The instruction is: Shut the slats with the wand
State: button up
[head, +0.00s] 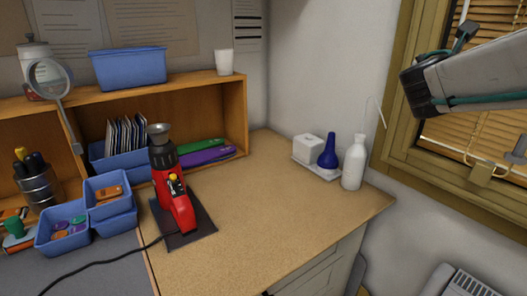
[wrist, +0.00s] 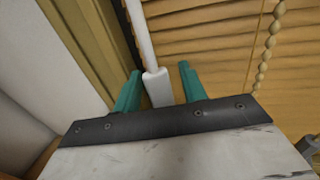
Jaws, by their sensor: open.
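The blind's tan wooden slats (head: 485,135) show behind the window frame at the right of the head view. They also fill the upper right of the wrist view (wrist: 210,55), where I cannot tell their exact tilt. The white wand (wrist: 141,35) hangs in the wrist view, with a thicker handle (wrist: 157,88) at its lower end. My gripper (wrist: 160,70) is open, its two teal fingers on either side of the handle, with a visible gap at the right finger. The gripper's fingers cannot be made out in the head view, where my arm covers part of the window.
A beaded cord (wrist: 268,45) hangs right of the wand. The window frame (head: 394,125) edges the blind. The bench's middle is clear.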

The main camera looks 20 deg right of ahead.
jog(key=a+m+g+h, duration=0.2)
jog(key=a+m+g, duration=0.65)
jog(key=g, duration=0.45)
jog(key=s+a+f+m+t+y, duration=0.1)
jog(key=s+a+f+m+y, duration=0.5)
jog(key=s+f+y, duration=0.1)
jog(key=s+a+f+m+t+y, duration=0.2)
jog(key=s+a+f+m+y, duration=0.4)
jog(key=f, duration=0.6)
jog(key=shift+s+y, duration=0.5)
jog(key=shift+s, duration=0.9)
jog(key=shift+a+m, duration=0.1)
jog(key=shift+m, duration=0.15)
jog(key=a+m+y, duration=0.1)
jog(key=s+a+f+m+t+y, duration=0.1)
jog(key=a, duration=0.1)
jog(key=a+f+m+y, duration=0.1)
jog(key=a, duration=0.1)
jog(key=shift+s+a+t, duration=0.2)
jog(key=shift+a+t, duration=0.05)
jog(key=shift+t, duration=0.15)
